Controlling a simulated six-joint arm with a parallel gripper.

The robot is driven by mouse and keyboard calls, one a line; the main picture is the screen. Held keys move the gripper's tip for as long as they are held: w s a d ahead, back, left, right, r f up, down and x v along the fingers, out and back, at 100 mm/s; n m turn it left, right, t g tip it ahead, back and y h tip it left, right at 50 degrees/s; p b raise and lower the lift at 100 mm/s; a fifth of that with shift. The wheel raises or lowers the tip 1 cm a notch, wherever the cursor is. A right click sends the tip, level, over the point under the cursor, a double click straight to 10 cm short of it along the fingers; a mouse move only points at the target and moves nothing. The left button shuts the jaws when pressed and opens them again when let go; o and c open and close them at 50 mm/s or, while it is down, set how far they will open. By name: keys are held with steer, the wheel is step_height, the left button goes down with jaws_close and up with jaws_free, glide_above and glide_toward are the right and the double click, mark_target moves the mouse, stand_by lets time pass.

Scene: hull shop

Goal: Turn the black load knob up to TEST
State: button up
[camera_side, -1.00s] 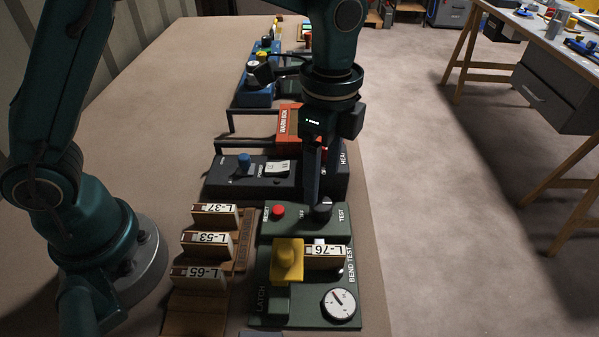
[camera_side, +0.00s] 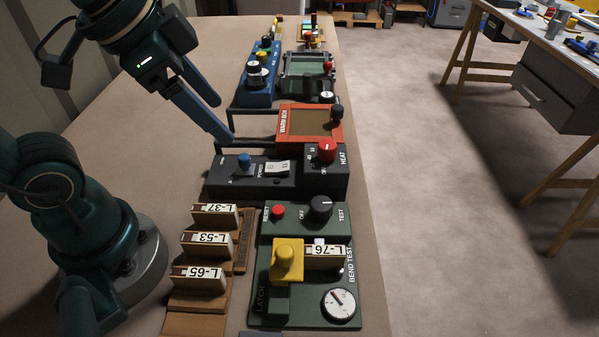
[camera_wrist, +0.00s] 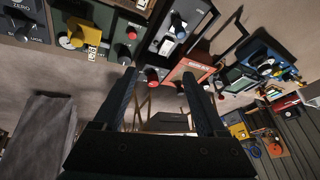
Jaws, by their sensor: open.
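The black load knob (camera_side: 320,207) stands on the green bend test panel (camera_side: 300,229), between the labels OFF and TEST. Its pointer direction is too small to tell. It also shows in the wrist view (camera_wrist: 124,52), left of my fingers. On the same panel are a red reset button (camera_side: 278,211), a yellow latch (camera_side: 287,262) beside the L-76 piece (camera_side: 326,251), and a white dial (camera_side: 339,304). My gripper (camera_side: 222,120) is open and empty, raised up and left of the knob and well apart from it.
Behind the green panel stands a dark heat unit (camera_side: 250,186) with a red knob (camera_side: 327,150), then the orange warm box (camera_side: 309,122) and a blue unit (camera_side: 257,88). Wooden racks with pieces L-37, L-53 and L-65 (camera_side: 198,280) lie left.

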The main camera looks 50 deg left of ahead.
steer(key=s+f+n, duration=0.3)
steer(key=n, duration=0.1)
steer(key=w+r+n, duration=0.3)
steer(key=w, duration=0.1)
steer(key=m+g, duration=0.1)
steer(key=g, duration=0.4)
glide_above(322, 203)
step_height(322, 203, down, 10)
steer(key=shift+w+a, duration=0.15)
steer(key=shift+s+f, duration=0.25)
steer(key=shift+f, duration=2.65)
